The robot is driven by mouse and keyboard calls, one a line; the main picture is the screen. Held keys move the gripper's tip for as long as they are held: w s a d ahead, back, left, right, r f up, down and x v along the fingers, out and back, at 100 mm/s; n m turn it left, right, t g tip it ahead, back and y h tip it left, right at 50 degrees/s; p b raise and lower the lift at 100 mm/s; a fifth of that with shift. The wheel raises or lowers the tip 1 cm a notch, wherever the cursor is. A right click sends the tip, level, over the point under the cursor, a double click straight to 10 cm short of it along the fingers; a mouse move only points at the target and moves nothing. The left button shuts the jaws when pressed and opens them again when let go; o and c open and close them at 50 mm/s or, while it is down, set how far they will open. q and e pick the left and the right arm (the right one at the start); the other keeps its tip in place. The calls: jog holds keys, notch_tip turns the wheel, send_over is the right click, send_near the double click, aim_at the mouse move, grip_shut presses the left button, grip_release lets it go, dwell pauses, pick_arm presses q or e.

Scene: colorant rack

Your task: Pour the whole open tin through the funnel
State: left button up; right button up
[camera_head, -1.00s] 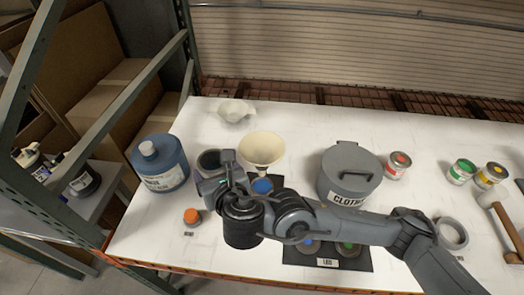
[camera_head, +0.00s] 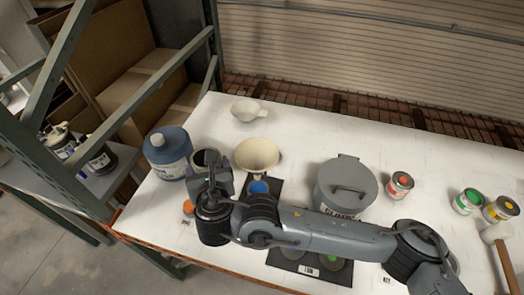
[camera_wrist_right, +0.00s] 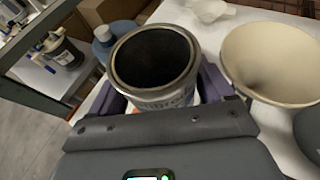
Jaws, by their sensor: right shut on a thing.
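The open tin (camera_head: 205,159) shows its dark mouth left of the funnel in the head view. My right gripper (camera_wrist_right: 165,98) is shut on it; the wrist view shows the tin (camera_wrist_right: 165,99) between the jaws. It looks about upright, with its inside too dark to read a level. The cream funnel (camera_head: 257,153) stands just right of the tin, apart from it, and shows at the right of the wrist view (camera_wrist_right: 272,62). Something blue (camera_head: 258,187) sits in front of the funnel. My left gripper is not in view.
A blue jug (camera_head: 168,152) stands close left of the tin. A grey lidded bin (camera_head: 346,187) stands right of the funnel. A small white bowl (camera_head: 246,110) is behind. The back middle of the table is clear.

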aim_at(212, 149)
jog(key=shift+r, duration=0.15)
jog(key=shift+w+d+r+m+y+p, duration=0.1)
jog(key=shift+d+r+m+y+p, duration=0.2)
jog(key=shift+r+p, duration=0.55)
jog(key=r+p, duration=0.1)
jog(key=p, duration=0.1)
jog(key=d+r+m+y+p, duration=0.1)
jog(key=p, duration=0.1)
jog(key=m+g+p, duration=0.1)
jog(key=p, duration=0.1)
jog(key=shift+w+d+r, duration=0.25)
jog(key=shift+w+r, duration=0.1)
jog(key=shift+r, duration=0.05)
jog(key=d+m+y+p, duration=0.1)
jog(key=p, duration=0.1)
jog(key=r+m+y+p, duration=0.1)
jog(key=p, duration=0.1)
jog(key=w+d+m+y+p, duration=0.1)
jog(key=p, duration=0.2)
jog(key=shift+d+r+g, duration=0.3)
jog(key=shift+r, duration=0.05)
jog(key=shift+f+m, duration=0.1)
jog(key=shift+m, duration=0.2)
jog(key=shift+f+m+y, duration=0.3)
jog(key=shift+m+y, duration=0.1)
jog(key=shift+m, duration=0.1)
